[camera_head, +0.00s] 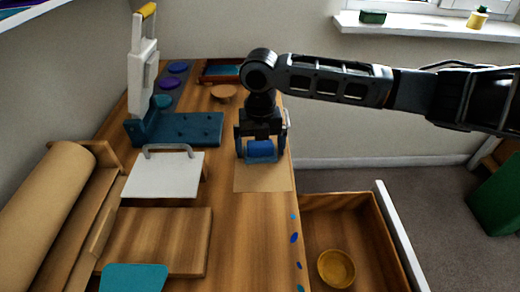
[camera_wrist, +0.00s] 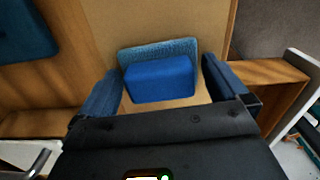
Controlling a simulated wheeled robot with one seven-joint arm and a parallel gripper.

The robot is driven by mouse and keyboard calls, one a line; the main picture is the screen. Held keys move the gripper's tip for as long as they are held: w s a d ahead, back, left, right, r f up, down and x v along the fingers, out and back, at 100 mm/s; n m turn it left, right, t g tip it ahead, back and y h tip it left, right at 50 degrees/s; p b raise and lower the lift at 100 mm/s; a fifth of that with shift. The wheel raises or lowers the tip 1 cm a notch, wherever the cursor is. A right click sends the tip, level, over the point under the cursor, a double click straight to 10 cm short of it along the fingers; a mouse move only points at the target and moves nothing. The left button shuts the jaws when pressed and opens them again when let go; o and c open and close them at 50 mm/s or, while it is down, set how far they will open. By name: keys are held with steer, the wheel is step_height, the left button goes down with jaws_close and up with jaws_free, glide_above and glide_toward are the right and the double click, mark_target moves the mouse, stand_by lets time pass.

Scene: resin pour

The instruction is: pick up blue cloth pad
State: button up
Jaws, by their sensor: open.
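The blue cloth pad (camera_wrist: 160,80) lies between the two fingers of my gripper (camera_wrist: 166,88) in the wrist view. It looks like a bright blue block with a lighter blue, textured strip behind it. In the head view the pad (camera_head: 261,150) shows below my gripper (camera_head: 261,156), over a tan sheet (camera_head: 262,181) near the table's right edge. My gripper points down and is open. Gaps show between the pad and both fingers in the wrist view.
A white board with a grey handle (camera_head: 164,175) and a dark teal base (camera_head: 190,129) stand left of the sheet. A wooden board (camera_head: 158,242) lies nearer. An open drawer (camera_head: 376,235) with a round yellow dish (camera_head: 337,268) juts out at the right.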

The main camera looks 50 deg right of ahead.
steer(key=shift+c, duration=0.3)
steer(key=c, duration=0.7)
steer(key=shift+r, duration=0.5)
steer(key=r, duration=0.1)
steer(key=d+r, duration=0.1)
steer(key=r, duration=0.1)
steer(key=shift+d+r, duration=0.1)
steer(key=shift+r, duration=0.15)
steer(key=d+r, duration=0.2)
steer(key=d, duration=0.1)
steer(key=s+d+r+b, duration=0.1)
steer(key=d+r, duration=0.1)
steer(key=d, duration=0.2)
steer(key=d+r, duration=0.2)
steer(key=d, duration=0.1)
steer(key=shift+s+d+r, duration=0.2)
steer(key=shift+s, duration=0.15)
